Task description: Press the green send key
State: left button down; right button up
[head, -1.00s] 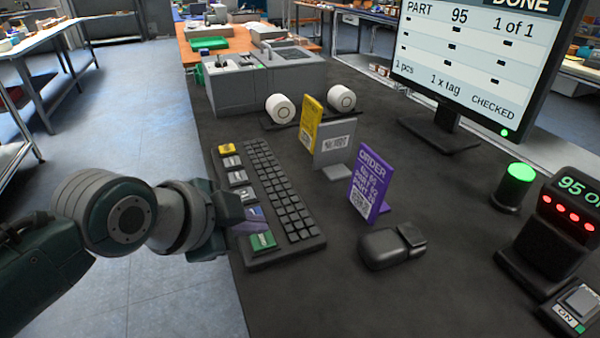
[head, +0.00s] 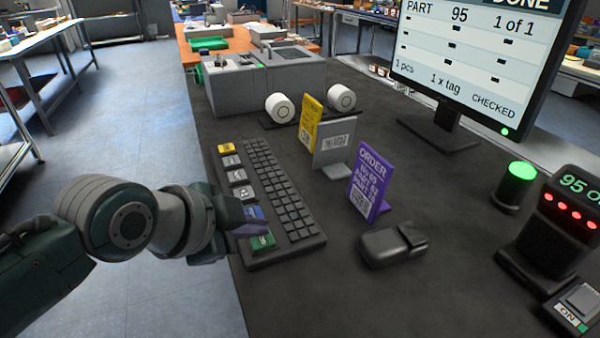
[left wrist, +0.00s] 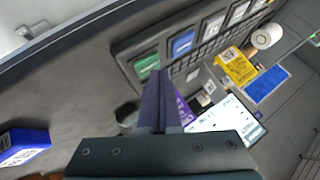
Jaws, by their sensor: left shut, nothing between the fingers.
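The green key (head: 264,243) is at the near end of the key column on the left side of the black keyboard (head: 285,250). It also shows in the left wrist view (left wrist: 146,66). My left gripper (head: 262,229) is shut and empty. Its fingertips are over the near end of the key column, by the green and blue keys, and hide part of both in the head view. In the left wrist view the shut fingers (left wrist: 158,78) reach the edge of the green key. I cannot tell whether they touch it. My right gripper is not in view.
A purple order card (head: 369,181), a grey card (head: 334,143) and a yellow card (head: 310,125) stand right of the keyboard. A black device (head: 392,246) lies nearby. The monitor (head: 470,65) reads "DONE". A green lamp (head: 519,178) stands at the right.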

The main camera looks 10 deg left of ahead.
aim_at(255, 243)
pick_arm(q)
jog(key=shift+f+b, duration=0.3)
jog(key=shift+f, duration=0.15)
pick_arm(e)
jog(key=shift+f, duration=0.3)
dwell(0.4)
pick_arm(q)
jog(key=shift+r+p, duration=0.85)
jog(key=shift+p, duration=0.1)
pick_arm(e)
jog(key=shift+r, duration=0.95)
pick_arm(q)
notch_tip(255, 243, up, 5)
jog(key=p, duration=0.5)
jog(key=shift+r, duration=0.1)
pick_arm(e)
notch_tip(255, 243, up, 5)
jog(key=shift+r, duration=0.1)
